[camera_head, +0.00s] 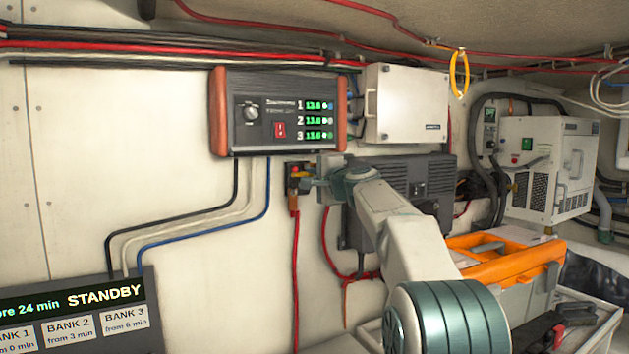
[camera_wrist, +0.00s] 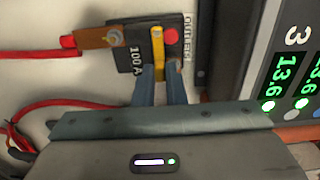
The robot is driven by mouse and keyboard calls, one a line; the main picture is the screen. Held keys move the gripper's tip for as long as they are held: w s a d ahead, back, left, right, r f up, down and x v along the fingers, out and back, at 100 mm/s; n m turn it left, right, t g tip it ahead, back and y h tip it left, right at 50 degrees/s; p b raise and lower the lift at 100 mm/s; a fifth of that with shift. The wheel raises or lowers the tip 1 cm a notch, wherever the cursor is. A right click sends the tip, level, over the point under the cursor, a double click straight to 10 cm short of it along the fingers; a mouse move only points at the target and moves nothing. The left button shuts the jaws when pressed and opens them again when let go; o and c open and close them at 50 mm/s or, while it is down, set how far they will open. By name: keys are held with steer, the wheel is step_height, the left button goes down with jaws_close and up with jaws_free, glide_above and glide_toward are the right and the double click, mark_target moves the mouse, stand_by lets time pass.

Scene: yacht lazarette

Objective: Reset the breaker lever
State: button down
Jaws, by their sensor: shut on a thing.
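The breaker (camera_wrist: 122,60) is a small black block marked 100 A, with a red button (camera_wrist: 68,42) and a copper-coloured terminal tab at one side. Its yellow lever (camera_wrist: 158,45) stands between the fingertips of my gripper (camera_wrist: 160,70), which is shut on it. In the head view the breaker (camera_head: 294,168) sits on the wall just below the charger panel, and my gripper (camera_head: 306,183) reaches it from the right. The fingers hide the lever's lower part, and my wrist covers part of the breaker in the head view.
The charger panel (camera_head: 256,85) with red ends and green 13.6 readouts hangs close above the breaker. Red cables (camera_head: 295,265) run down the wall below it. A grey finned box (camera_head: 425,180) is to the right, with an orange crate (camera_head: 510,266) lower right. A STANDBY display (camera_head: 80,325) stands lower left.

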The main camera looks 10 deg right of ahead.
stand_by(0.3)
steer(key=c, duration=1.5)
jaws_free()
steer(key=shift+s+d+f+b, duration=0.1)
steer(key=shift+s+d+b, duration=0.1)
steer(key=shift+s+b, duration=0.25)
steer(key=b+v, duration=0.5)
steer(key=v, duration=0.8)
steer(key=shift+r, duration=0.2)
